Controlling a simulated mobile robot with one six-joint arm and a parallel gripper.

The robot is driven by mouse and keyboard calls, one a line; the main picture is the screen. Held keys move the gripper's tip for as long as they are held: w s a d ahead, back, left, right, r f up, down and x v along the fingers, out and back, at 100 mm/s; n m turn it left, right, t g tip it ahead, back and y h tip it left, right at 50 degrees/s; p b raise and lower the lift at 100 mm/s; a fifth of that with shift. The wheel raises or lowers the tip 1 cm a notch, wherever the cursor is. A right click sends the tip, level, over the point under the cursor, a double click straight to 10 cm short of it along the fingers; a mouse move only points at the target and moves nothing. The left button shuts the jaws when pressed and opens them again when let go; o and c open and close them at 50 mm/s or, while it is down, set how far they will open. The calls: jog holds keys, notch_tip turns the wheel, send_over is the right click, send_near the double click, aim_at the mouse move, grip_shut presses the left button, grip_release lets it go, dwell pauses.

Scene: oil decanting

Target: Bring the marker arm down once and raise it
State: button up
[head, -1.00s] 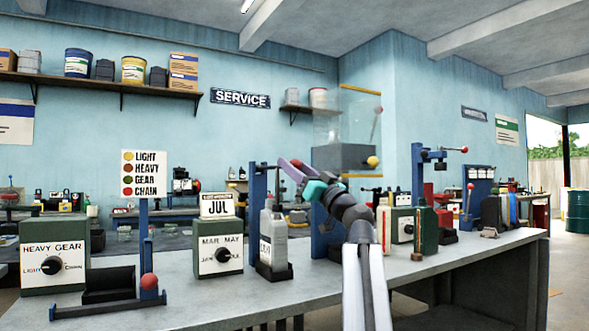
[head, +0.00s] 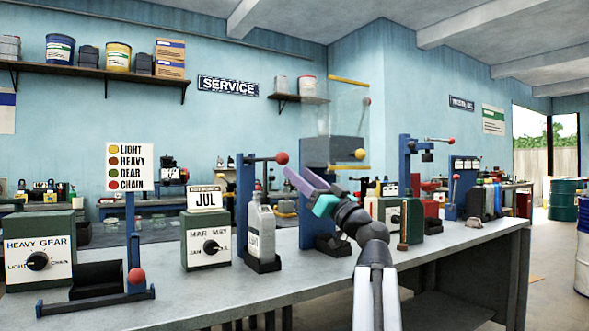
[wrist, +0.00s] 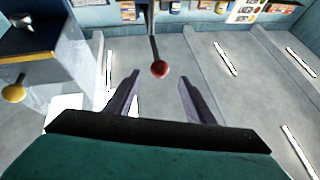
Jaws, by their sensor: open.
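A thin dark arm with a red ball (head: 282,158) at its end reaches out roughly level from the top of a blue post (head: 245,200). It may be the marker arm; no label shows. My gripper (head: 292,176), with purple fingers and a teal part, is open just below and right of the ball in the head view. In the wrist view the red ball (wrist: 160,69) on its rod appears between the two spread fingers, near their tips. Whether the fingers touch it cannot be told.
A white jug (head: 261,228) stands beside the post. Right of it is a clear hopper on a grey box (head: 332,151) with a yellow knob (head: 360,154). A calendar box (head: 208,240) and another red-balled lever (head: 136,276) stand on the bench (head: 270,290) to the left.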

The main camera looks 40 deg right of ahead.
jog(key=shift+p+v, duration=0.45)
jog(key=shift+v, duration=2.2)
